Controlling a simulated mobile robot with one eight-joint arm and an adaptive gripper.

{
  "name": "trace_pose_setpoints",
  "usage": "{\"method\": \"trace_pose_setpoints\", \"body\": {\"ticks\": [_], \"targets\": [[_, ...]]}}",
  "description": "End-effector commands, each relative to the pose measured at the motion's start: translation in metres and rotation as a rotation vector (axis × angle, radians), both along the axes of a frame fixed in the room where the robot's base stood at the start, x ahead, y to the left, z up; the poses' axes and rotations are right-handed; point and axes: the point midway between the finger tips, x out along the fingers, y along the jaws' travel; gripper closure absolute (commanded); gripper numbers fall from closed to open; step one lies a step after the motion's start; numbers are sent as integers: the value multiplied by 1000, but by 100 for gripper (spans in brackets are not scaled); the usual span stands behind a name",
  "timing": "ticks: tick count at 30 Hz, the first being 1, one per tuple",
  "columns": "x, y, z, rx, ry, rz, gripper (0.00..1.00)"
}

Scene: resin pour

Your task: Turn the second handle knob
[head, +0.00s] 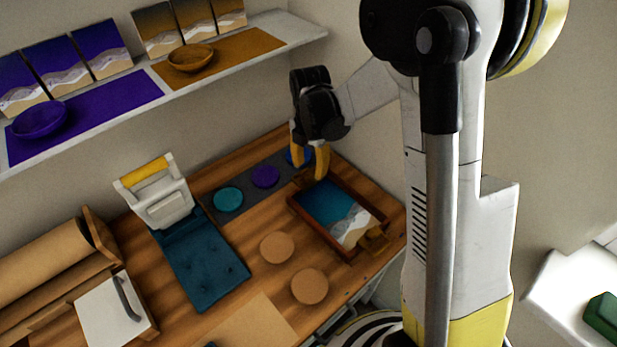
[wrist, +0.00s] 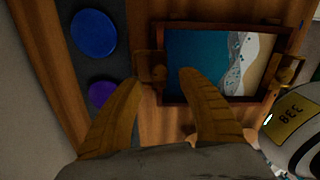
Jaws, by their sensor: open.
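A wooden-framed tray (head: 294,209) holds a blue, white and sand-coloured beach picture (head: 330,206). One brown handle knob (head: 376,241) is on the tray's near end in the head view; it is at the right in the wrist view (wrist: 287,71). The other knob (wrist: 151,70) is on the left end in the wrist view; the gripper largely hides that end in the head view. My gripper (head: 309,168) is open, its yellow fingers pointing down over the tray's far end. In the wrist view the fingertips (wrist: 160,84) are close to the left knob; contact cannot be told.
Blue (wrist: 94,33) and purple (wrist: 102,93) discs lie beside the tray, with a teal disc (head: 228,199) further left. Two tan round discs (head: 309,286) lie in front. A white press-like device (head: 160,205) stands left. A wall shelf (head: 287,31) hangs above; walls are close behind.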

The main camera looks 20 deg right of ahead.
Motion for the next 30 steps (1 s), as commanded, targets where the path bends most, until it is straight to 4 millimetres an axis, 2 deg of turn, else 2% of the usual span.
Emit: {"method": "trace_pose_setpoints", "body": {"ticks": [1, 6, 18, 22, 23, 30], "targets": [[0, 0, -13, 0, 0, 0, 54], [0, 0, -33, 0, 0, -1, 54], [0, 0, -39, 1, -1, -1, 55], [0, 0, -38, 1, -1, -1, 95], [0, 0, -38, 1, -1, -1, 100], [0, 0, -38, 1, -1, -3, 100]]}}
